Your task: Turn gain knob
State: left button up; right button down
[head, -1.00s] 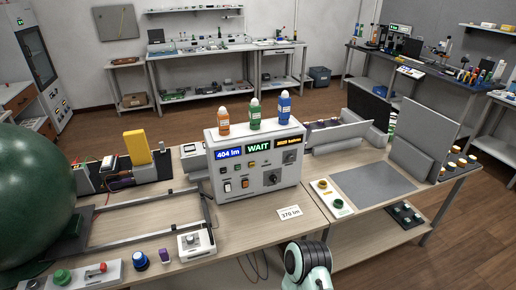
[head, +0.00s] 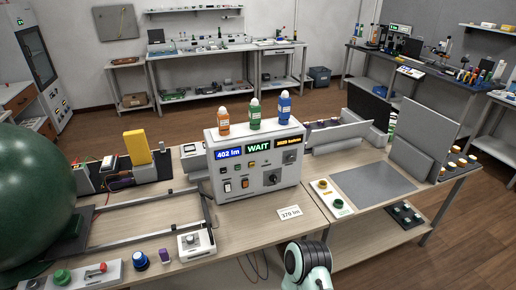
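A light grey instrument box (head: 232,191) stands on the wooden bench with lit displays reading "402 lm" (head: 229,153) and "WAIT" (head: 258,147); a third orange display is too small to read surely. A dark round knob (head: 273,178) sits low on its front, with switches to its left. A small white box (head: 196,243) with a knob on top (head: 190,239) stands at the bench's front. I cannot tell which knob is labelled gain. Part of my arm shows at the bottom centre, but neither gripper is in view.
Orange (head: 223,119), green (head: 255,115) and blue (head: 285,107) bottles stand on the instrument. A "370 lm" card (head: 290,213) lies at its right front. A large dark green sphere (head: 35,195) fills the left. A grey mat (head: 372,181) lies bare at right.

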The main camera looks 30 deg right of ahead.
aim_at(290, 157)
jog(key=z, duration=1.45)
